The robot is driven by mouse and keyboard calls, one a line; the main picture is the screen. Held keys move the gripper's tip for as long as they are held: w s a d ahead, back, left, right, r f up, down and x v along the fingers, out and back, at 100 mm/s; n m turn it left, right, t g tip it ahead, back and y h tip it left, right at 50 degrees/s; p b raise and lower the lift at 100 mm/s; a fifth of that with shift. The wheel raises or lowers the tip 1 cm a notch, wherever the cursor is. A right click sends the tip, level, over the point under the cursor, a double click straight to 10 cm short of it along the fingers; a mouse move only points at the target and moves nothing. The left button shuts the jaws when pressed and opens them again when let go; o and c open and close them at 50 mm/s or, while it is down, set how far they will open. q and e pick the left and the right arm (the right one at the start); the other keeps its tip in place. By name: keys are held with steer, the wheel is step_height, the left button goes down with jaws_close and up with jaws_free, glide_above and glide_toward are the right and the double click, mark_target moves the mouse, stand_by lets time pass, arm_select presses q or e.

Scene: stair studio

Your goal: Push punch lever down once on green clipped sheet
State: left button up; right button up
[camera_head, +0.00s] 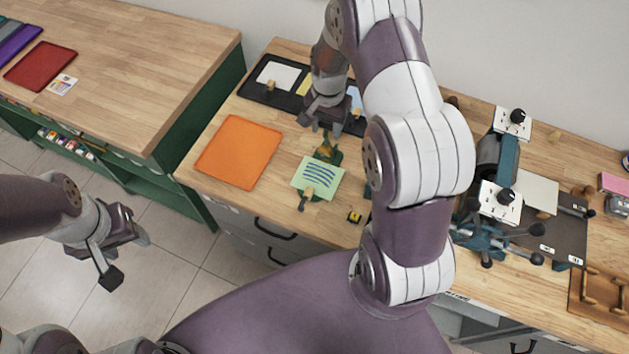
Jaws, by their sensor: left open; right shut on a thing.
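The light green sheet (324,179) with blue wavy lines lies on the wooden bench, with a wooden clip (308,192) at its front edge. The dark green punch (334,156) stands at the sheet's back edge. Its brass-coloured lever (326,142) rises toward my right gripper. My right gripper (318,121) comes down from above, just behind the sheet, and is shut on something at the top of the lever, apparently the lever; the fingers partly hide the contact. My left gripper (127,257) is open and empty over the floor, left of the bench.
An orange tray (238,152) lies left of the sheet. A black tray (257,92) with paper pieces is behind it. A small yellow-and-black item (354,216) sits right of the sheet. A roller press (496,170) stands farther right. My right arm hides the bench middle.

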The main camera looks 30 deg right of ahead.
steer(key=shift+s+a+f, duration=0.75)
steer(key=shift+s+a, duration=0.5)
steer(key=shift+a, duration=0.2)
steer(key=b, duration=0.3)
glide_above(310, 189)
steer(key=shift+w+d+f, duration=0.1)
steer(key=shift+d+f, duration=0.1)
steer(key=shift+f, duration=1.3)
steer(key=shift+w+d+f, duration=0.1)
steer(key=shift+d+f, duration=0.05)
steer(key=shift+f, duration=1.3)
steer(key=shift+s+a+f+b, duration=0.15)
steer(key=shift+f+b, duration=0.15)
steer(key=shift+f, duration=0.15)
steer(key=shift+s+a+f+b, duration=0.15)
steer(key=shift+f+b, duration=0.1)
steer(key=shift+f, duration=0.55)
steer(key=shift+r, duration=0.1)
